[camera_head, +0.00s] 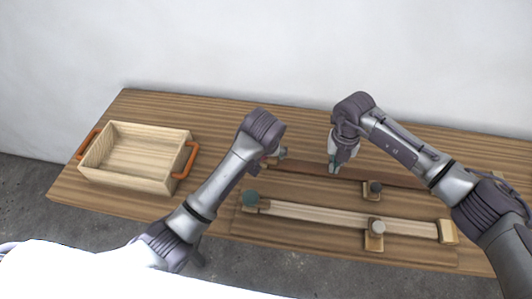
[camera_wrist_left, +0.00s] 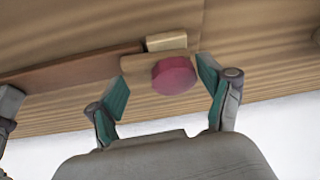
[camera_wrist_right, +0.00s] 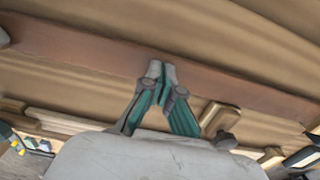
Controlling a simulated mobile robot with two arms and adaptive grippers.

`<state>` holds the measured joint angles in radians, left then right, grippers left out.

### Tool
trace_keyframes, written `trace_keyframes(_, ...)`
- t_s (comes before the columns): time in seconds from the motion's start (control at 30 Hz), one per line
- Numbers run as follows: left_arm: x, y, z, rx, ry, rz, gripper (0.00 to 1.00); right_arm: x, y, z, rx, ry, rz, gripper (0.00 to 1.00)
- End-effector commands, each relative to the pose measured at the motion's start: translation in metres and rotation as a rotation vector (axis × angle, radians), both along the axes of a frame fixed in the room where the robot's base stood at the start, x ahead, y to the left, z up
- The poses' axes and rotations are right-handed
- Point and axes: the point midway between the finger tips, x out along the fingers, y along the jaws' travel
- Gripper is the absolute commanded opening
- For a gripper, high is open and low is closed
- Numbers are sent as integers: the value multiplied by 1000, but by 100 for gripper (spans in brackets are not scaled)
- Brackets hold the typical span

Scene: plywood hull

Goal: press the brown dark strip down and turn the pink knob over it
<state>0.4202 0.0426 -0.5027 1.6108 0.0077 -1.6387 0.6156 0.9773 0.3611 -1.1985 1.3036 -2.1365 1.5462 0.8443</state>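The brown dark strip (camera_head: 310,170) lies along the back of the table; it crosses the right wrist view (camera_wrist_right: 85,52) and ends near the knob in the left wrist view (camera_wrist_left: 75,71). The pink knob (camera_wrist_left: 174,77) sits on a light wooden tab (camera_wrist_left: 135,65) beside the strip's end; the tab's end seems to overlap the strip's edge. My left gripper (camera_wrist_left: 163,88) is open, its fingers on either side of the knob, apart from it. My right gripper (camera_wrist_right: 161,72) is shut and empty, its tips at the strip, seemingly touching it. The left fingers are mostly hidden in the head view.
A light strip (camera_head: 320,213) lies in front, with a teal knob (camera_head: 250,198) at its left and a grey knob (camera_head: 377,227) along it. A dark knob (camera_head: 375,187) stands between the strips. A wooden crate (camera_head: 125,179) with orange handles stands at left.

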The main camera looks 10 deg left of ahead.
Motion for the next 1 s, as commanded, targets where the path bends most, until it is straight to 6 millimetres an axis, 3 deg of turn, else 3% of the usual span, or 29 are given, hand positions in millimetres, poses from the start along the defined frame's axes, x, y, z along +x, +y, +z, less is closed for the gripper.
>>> trace_keyframes(0.1, 0, 0, 0, -1, 0, -1, 100, -1, -1, -2, -2, 4, 0, 0)
trace_keyframes(0.47, 0, -1, 2, -3, 1, -3, 100, -1, 0, -2, -1, 3, 0, 0)
trace_keyframes(1.0, 0, -2, 45, -4, 1, -5, 100, -1, 0, -2, 0, 3, 1, 0)
